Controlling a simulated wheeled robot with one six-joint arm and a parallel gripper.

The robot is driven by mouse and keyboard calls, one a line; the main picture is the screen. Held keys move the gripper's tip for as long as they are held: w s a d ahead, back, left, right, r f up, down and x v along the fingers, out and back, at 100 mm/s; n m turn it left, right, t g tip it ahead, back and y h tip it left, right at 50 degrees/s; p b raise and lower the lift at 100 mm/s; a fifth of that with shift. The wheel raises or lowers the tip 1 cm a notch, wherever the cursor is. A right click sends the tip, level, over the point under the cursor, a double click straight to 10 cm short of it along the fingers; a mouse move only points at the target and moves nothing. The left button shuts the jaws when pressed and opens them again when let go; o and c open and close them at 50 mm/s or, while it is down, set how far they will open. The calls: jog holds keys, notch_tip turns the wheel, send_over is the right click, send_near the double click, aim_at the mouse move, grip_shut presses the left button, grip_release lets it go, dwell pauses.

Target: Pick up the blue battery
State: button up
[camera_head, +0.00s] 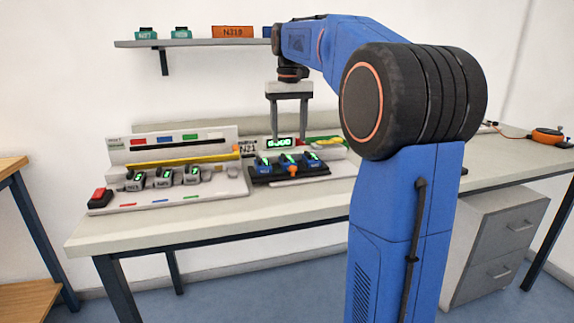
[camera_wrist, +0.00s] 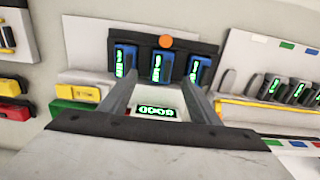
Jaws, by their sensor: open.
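Three blue batteries with green lit faces stand in a row in a dark holder (camera_head: 262,181): a left one (camera_head: 263,164), a middle one (camera_head: 287,161) and a right one (camera_head: 310,159). The wrist view shows the same row from the opposite side, with the middle battery (camera_wrist: 162,66) roughly centred beyond the fingers. My gripper (camera_head: 288,137) is open and empty, fingers down, above and behind the row. In the wrist view my gripper (camera_wrist: 160,82) has its two fingers well apart, with a green-digit display (camera_wrist: 156,110) showing between them.
An orange knob (camera_head: 293,171) sits at the holder's front. To the left is a white rack (camera_head: 215,188) with several grey batteries (camera_head: 163,178) and a red button block (camera_head: 100,198). A wall shelf (camera_head: 190,43) with boxes is above. The table front (camera_head: 290,215) is clear.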

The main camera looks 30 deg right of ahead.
aim_at(288, 160)
jog(key=shift+w+a+f, duration=0.1)
jog(key=shift+f, duration=1.75)
jog(key=shift+w+a+f, duration=0.1)
jog(key=shift+f, duration=1.75)
jog(key=c, duration=1.3)
jog(key=shift+o, duration=0.2)
jog(key=shift+r, duration=0.1)
